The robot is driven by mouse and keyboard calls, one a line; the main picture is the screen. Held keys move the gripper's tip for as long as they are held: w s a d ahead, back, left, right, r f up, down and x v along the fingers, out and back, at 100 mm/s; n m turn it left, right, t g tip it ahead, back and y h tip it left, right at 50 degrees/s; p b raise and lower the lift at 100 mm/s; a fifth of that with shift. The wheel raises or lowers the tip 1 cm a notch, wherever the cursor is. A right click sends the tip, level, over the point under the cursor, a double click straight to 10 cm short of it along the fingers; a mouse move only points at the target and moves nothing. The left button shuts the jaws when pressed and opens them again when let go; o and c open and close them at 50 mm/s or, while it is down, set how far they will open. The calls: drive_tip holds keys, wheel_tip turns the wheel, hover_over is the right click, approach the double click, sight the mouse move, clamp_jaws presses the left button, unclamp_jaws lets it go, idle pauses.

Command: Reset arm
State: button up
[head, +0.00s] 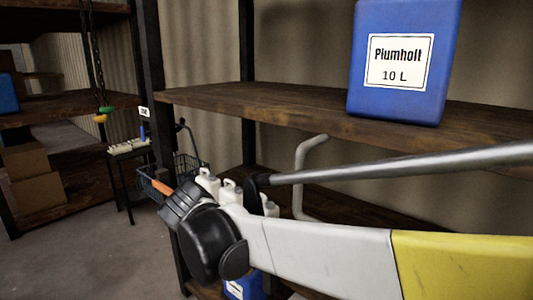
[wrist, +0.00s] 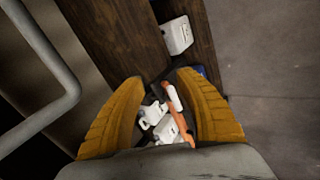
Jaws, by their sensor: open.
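My gripper (wrist: 160,78) shows in the wrist view as two ridged yellow fingers spread apart. Nothing is gripped between them. Through the gap I see white bottles (wrist: 166,130) and an orange item (wrist: 183,128) lower down. In the head view my white and yellow arm reaches in from the right, its black wrist end in front of the shelf rack. The fingers are mostly hidden there; I cannot tell whether a small orange patch by the wire basket (head: 186,168) is a fingertip.
A blue Plumholt 10 L canister (head: 403,62) stands on the wooden shelf (head: 265,97) above my arm. White jugs (head: 230,190) stand behind my wrist. A bent grey pipe (head: 301,165) is close to the arm. Open floor (head: 85,245) lies at left.

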drive_tip(key=s+d+f+m+y, duration=0.2)
drive_tip(key=s+d+m, duration=0.1)
drive_tip(key=s+d, duration=0.5)
drive_tip(key=s+d+f+m+t+y, duration=0.1)
drive_tip(key=s+d+m, duration=0.3)
drive_tip(key=s+d, duration=0.4)
drive_tip(key=d+y, duration=0.1)
drive_tip(key=d, duration=0.4)
drive_tip(key=shift+s+d+f+m+t+y, duration=0.25)
drive_tip(key=shift+d+f+m+t+y, duration=0.05)
drive_tip(key=shift+d+f, duration=0.1)
drive_tip(key=shift+c, duration=0.4)
